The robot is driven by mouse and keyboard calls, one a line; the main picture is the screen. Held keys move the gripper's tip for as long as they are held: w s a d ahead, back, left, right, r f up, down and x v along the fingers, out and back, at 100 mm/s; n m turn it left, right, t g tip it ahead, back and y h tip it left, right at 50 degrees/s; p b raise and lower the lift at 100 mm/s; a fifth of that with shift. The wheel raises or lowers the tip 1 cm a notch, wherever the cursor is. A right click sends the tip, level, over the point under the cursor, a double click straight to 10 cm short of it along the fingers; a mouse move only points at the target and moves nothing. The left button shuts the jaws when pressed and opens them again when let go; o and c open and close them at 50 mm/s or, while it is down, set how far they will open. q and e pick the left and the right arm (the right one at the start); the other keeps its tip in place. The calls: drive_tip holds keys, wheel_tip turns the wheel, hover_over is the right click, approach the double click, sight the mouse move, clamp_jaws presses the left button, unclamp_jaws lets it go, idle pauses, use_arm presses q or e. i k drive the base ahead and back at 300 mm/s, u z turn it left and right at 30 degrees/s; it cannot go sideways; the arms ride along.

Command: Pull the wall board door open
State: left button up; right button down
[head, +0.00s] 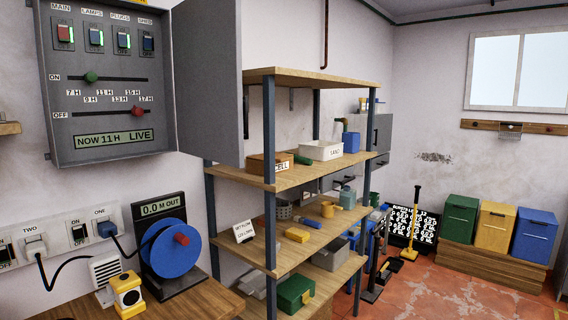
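The grey wall board (107,95) hangs on the wall at the upper left of the head view. Its face is exposed, with labelled switches, two slider rows and a display reading "NOW 11 H LIVE". Its grey door (207,80) stands open, swung out from the board's right side towards me and partly covering the shelf unit behind. A small dark handle (245,112) shows near the door's right edge. Neither of my grippers is in view, and nothing is seen touching the door.
Below the board are sockets with plugs (36,245), a blue reel (170,249) and a yellow device (127,294) on a wooden bench. A wooden shelf unit (302,178) with boxes stands right of and behind the door. Red floor (420,290) is open at the lower right.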

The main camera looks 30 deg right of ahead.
sight(212, 110)
drive_tip(key=z, duration=0.25)
drive_tip(key=k, duration=0.25)
drive_tip(key=u, duration=0.45)
drive_tip(key=i, duration=1.35)
drive_tip(key=z, duration=0.9)
